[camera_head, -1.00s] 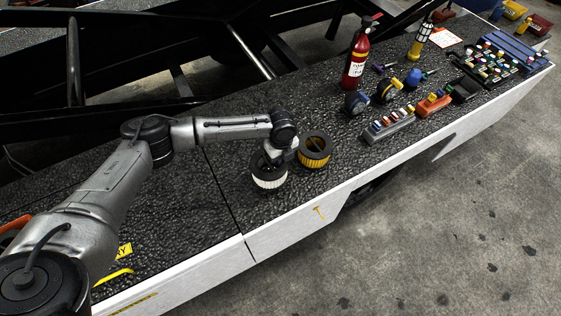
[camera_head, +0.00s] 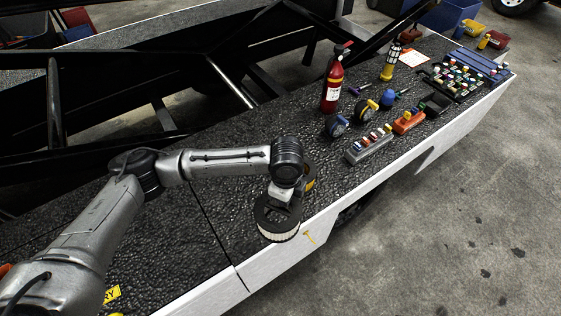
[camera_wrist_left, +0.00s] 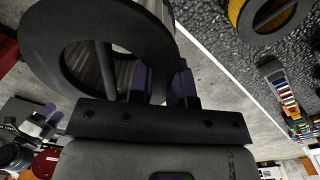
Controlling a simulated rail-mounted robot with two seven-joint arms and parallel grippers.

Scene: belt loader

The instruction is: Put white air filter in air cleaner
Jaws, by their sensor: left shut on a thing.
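The white air filter (camera_head: 279,231) is a ring with a black rim and white pleated side. My left gripper (camera_head: 283,202) is shut on its rim and holds it at the bench's front edge, apparently raised. In the left wrist view the filter (camera_wrist_left: 62,50) fills the upper left, with the purple-padded fingers (camera_wrist_left: 160,82) across its rim. A yellow air filter (camera_head: 310,184) is mostly hidden behind my gripper; it lies on the bench in the left wrist view (camera_wrist_left: 262,14). I cannot identify the air cleaner. My right gripper is not in view.
The black textured bench (camera_head: 225,188) has a white front edge. A red fire extinguisher (camera_head: 332,82), tape rolls, a yellow flashlight (camera_head: 391,62) and socket racks (camera_head: 368,145) stand to the right. Dark metal frame bars run behind. Bench around the seam left of the filter is clear.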

